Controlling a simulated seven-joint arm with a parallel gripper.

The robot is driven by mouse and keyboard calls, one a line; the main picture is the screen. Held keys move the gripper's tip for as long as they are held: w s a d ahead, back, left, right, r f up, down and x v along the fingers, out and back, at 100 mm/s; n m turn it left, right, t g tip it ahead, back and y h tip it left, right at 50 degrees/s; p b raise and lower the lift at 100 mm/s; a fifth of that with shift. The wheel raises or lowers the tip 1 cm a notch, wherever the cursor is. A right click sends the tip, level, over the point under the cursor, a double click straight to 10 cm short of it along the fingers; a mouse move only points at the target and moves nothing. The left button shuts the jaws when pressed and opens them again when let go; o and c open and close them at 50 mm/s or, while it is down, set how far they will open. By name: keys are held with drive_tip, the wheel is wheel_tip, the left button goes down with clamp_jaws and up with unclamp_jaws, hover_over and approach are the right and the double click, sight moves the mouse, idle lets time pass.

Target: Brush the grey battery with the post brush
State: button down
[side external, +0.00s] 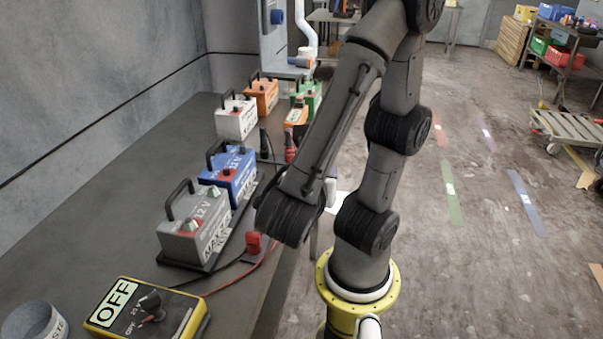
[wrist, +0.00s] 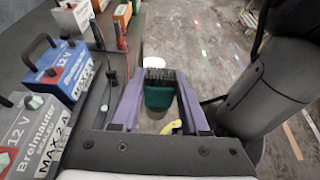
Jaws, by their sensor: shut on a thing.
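The grey battery (side external: 196,229) stands upright on a black tray on the dark bench in the side view, with a black handle and posts on top. Part of it shows at the left edge of the wrist view (wrist: 12,140). My gripper (wrist: 160,92) has purple fingers shut on the post brush (wrist: 158,97), a green block with dark bristles pointing away from the wrist. The brush is off the bench's edge, to the right of the batteries and apart from them. In the side view my arm hides the brush and most of the gripper.
The blue battery (side external: 232,172) stands behind the grey one. White (side external: 236,118), orange (side external: 262,96) and green batteries stand farther back. A yellow tester (side external: 147,306) showing OFF, a grey tub (side external: 35,322) and a red clamp (side external: 253,243) with cables occupy the near bench.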

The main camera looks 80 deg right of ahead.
drive_tip(key=shift+s+a+r, duration=0.15)
drive_tip(key=shift+s+r, duration=0.3)
drive_tip(key=shift+r, duration=1.8)
drive_tip(key=shift+w, duration=0.1)
drive_tip(key=w+a, duration=0.4)
drive_tip(key=w, duration=0.7)
drive_tip(key=w+a+f, duration=0.1)
drive_tip(key=w+a, duration=0.3)
drive_tip(key=w, duration=0.8)
drive_tip(key=shift+a+f, duration=0.15)
drive_tip(key=shift+a, duration=0.15)
